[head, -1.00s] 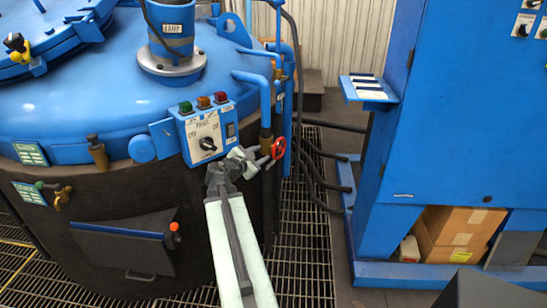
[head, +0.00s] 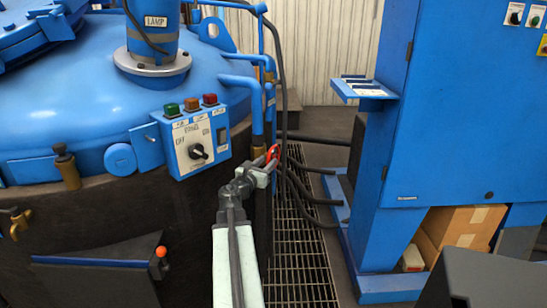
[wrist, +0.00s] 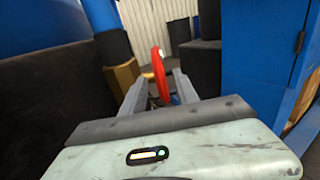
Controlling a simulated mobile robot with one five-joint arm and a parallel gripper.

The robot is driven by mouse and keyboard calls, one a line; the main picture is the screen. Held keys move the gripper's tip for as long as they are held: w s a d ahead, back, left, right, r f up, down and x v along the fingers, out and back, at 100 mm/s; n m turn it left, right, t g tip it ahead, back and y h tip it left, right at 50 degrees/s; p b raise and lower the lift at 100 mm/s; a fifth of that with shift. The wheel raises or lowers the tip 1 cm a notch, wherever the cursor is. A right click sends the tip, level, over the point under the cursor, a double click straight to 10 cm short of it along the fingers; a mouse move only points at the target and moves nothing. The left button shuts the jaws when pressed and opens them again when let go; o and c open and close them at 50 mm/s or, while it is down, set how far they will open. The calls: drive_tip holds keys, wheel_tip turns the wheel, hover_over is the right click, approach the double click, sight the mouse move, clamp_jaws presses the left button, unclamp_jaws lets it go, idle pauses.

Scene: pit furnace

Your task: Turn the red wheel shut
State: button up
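The red wheel (head: 273,153) sits on a brass valve (head: 257,154) on a blue pipe at the furnace's right side. In the head view my gripper (head: 268,164) reaches the wheel and partly covers it. In the wrist view the red wheel (wrist: 159,73) is seen nearly edge-on. It stands between the two fingers of my gripper (wrist: 160,88), which are spread apart with some gap beside the rim. Whether a finger touches the rim cannot be made out. The wheel's lower part is hidden.
The blue furnace (head: 60,110) with its control box (head: 190,137) stands close on the left. Black hoses (head: 305,190) run right of the wheel over a floor grating (head: 290,265). A blue cabinet (head: 460,120) stands at the right, with a cardboard box (head: 465,226) low in it.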

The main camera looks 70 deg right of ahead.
sight(273, 155)
drive_tip(key=d, duration=0.6)
drive_tip(key=shift+s, duration=0.3)
drive_tip(key=shift+c, duration=0.3)
